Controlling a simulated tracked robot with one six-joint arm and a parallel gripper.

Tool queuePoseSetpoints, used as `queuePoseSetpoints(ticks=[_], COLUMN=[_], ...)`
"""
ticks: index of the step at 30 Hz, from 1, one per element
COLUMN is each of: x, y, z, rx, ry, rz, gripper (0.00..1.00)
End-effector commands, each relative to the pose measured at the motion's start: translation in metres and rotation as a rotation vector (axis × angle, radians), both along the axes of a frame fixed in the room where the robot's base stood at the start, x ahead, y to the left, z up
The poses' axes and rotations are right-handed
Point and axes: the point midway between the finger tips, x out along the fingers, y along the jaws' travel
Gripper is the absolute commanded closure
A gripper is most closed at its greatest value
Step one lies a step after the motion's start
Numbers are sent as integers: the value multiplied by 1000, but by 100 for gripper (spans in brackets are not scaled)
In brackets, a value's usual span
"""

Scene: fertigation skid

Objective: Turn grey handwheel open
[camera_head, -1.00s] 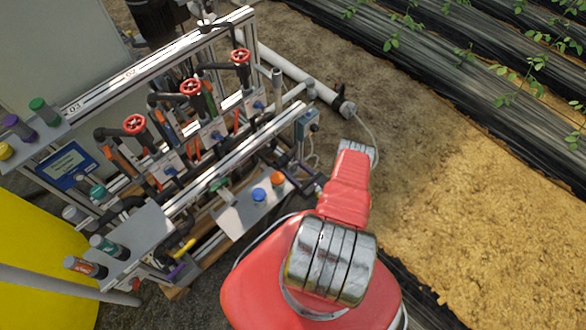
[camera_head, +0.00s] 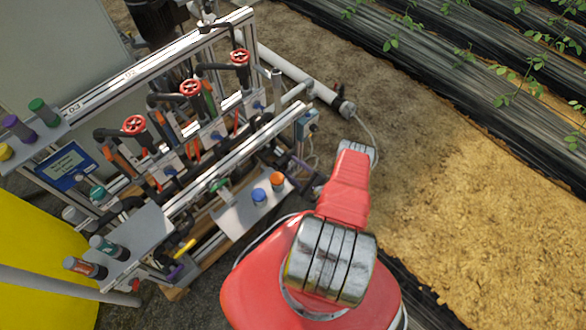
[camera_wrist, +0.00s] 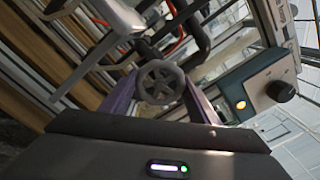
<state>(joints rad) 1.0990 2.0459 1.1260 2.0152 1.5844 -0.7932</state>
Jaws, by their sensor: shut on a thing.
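The grey handwheel (camera_wrist: 161,82) is a small spoked wheel near the middle of the wrist view, facing the camera. My gripper (camera_wrist: 161,92) has one purple-grey finger on each side of the wheel and is shut on its rim. The fingertips are partly hidden by the wheel. In the head view I cannot make the grey handwheel out clearly; my arm reaches down beside the right end of the skid there.
A control box (camera_wrist: 257,88) with a lit orange button and dark knob is close on the right. Red handwheels (camera_head: 190,87) line the skid's upper rail. A plate with blue (camera_head: 259,196) and orange (camera_head: 278,180) caps lies left of my arm. Open ground (camera_head: 450,220) is on the right.

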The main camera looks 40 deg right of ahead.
Motion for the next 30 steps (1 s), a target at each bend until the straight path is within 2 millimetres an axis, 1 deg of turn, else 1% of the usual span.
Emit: queuePoseSetpoints(ticks=[21,30], x=[-1,-1], y=[3,3], z=[-1,-1], rx=[-677,-934], ry=[-16,-22], rz=[4,6], gripper=[68,68])
